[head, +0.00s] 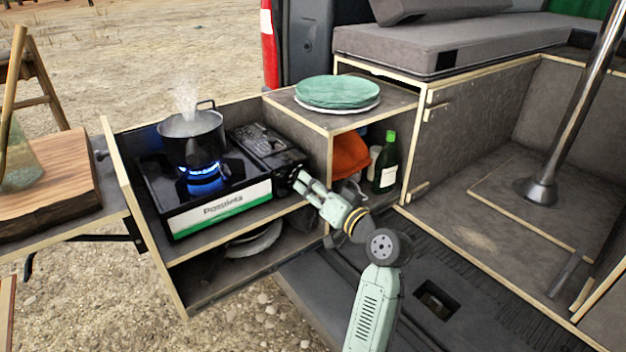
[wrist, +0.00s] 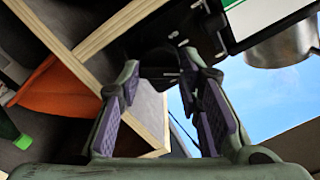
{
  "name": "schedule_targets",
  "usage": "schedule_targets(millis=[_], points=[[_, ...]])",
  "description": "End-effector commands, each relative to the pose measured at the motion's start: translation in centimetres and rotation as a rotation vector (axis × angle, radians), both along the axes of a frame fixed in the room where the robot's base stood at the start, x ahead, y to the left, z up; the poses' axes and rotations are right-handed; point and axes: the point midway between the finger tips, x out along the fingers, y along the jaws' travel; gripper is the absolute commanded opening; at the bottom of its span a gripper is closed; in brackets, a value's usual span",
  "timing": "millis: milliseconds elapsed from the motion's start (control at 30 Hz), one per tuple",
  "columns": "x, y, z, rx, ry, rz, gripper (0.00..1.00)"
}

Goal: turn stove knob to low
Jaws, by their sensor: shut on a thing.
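The black camping stove (head: 276,148) sits on the upper shelf of the pull-out unit, with a blue flame (head: 205,180) burning under the pot. My gripper (head: 298,180) is at the right end of the stove's front. The knob is hidden behind my fingers in the head view. In the wrist view my gripper (wrist: 161,66) has its purple-padded fingers on either side of the dark knob (wrist: 160,72) and is shut on it. The knob's setting marks cannot be read.
A steaming pot (head: 192,140) stands on the burner. Green plates (head: 337,91) lie on the shelf top to the right. Below them are a green bottle (head: 386,163) and an orange item (head: 350,154). A wooden board (head: 45,190) is at left.

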Motion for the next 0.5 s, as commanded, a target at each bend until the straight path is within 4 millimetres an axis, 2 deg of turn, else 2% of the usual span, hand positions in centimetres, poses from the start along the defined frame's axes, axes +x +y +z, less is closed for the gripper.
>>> schedule_targets(millis=[500], points=[[-0.01, 0.01, 0.13, 0.258, 0.188, 0.0, 0.04]])
